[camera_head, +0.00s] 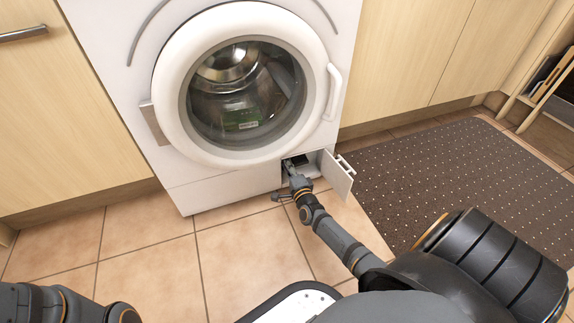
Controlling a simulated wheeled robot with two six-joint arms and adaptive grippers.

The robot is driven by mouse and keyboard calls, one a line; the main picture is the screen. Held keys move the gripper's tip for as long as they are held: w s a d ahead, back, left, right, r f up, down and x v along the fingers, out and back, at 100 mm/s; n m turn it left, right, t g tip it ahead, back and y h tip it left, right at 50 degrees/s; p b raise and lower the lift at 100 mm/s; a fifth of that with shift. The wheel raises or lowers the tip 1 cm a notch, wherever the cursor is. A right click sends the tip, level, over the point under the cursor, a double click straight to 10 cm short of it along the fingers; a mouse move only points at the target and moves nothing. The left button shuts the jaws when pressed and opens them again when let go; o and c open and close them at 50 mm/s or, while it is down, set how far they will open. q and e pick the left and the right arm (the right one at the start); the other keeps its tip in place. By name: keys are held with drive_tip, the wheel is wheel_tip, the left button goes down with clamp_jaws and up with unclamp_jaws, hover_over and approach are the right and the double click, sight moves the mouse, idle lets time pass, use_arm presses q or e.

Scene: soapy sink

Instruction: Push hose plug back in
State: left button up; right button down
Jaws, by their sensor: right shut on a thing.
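The white washing machine (224,189) has a small service opening (313,157) low on its front right, with its flap (336,174) swung open to the right. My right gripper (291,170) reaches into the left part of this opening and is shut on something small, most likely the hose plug. The plug itself is hidden by the fingers and the dark opening, so I cannot tell how it sits against the hose. A small dark piece sticks out left of the gripper, and I cannot tell what it is. My left arm shows at the bottom left, its gripper out of view.
The round glass door (245,95) above is closed. Wooden cabinets (60,110) flank the machine. A dark dotted mat (450,175) lies on the floor to the right. The tiled floor (150,260) in front left of the machine is clear.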

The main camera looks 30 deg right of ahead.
drive_tip(key=c, duration=1.5)
unclamp_jaws()
drive_tip(key=shift+f, duration=0.25)
drive_tip(key=v, duration=1.2)
drive_tip(key=shift+s+r, duration=0.1)
